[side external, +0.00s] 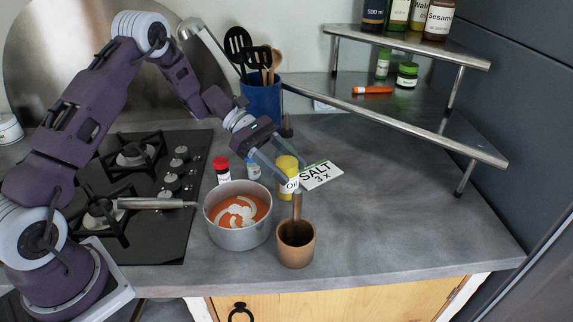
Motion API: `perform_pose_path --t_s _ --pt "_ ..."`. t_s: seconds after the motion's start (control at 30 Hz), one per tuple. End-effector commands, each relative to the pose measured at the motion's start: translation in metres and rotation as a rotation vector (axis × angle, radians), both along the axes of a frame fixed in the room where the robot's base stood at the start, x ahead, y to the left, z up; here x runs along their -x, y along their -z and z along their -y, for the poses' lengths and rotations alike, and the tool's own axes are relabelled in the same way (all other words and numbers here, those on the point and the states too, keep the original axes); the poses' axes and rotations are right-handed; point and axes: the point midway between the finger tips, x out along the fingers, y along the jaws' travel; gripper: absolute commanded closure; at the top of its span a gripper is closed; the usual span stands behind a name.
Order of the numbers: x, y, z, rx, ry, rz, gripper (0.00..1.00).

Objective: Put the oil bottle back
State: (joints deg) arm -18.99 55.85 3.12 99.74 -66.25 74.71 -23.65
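The oil bottle (287,188) is small and yellow with a white "Oil" label, and stands upright on the grey counter behind the mortar and right of the pot. My gripper (289,169) comes down from the upper left, with its two grey fingers apart at the bottle's upper part, one on each side. I cannot tell whether the fingers touch the bottle. A two-level metal corner shelf (400,125) stands at the back right, with several bottles on its top level.
A pot of red soup (240,238) and a wooden mortar with pestle (295,250) stand close in front. A red-capped jar (222,168), a small blue bottle (253,170), a "SALT 3x" card (317,175) and a blue utensil holder (262,103) are near. The right counter is clear.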

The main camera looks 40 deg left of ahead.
Motion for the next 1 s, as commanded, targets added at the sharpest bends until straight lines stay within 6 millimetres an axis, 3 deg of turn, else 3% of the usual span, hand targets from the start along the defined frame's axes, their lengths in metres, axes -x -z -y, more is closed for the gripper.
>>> perform_pose_path --t_s 0.1,0.43,0.8,1.0 --pt "0.0 0.0 0.0 0.0 0.0 0.0 0.3" --pt "0.0 -0.005 -0.002 -0.001 0.0 0.001 0.3" --pt "0.007 -0.044 -0.085 -0.002 -0.002 0.002 0.3" --pt "0.009 -0.055 -0.106 -0.001 0.0 0.001 0.3"
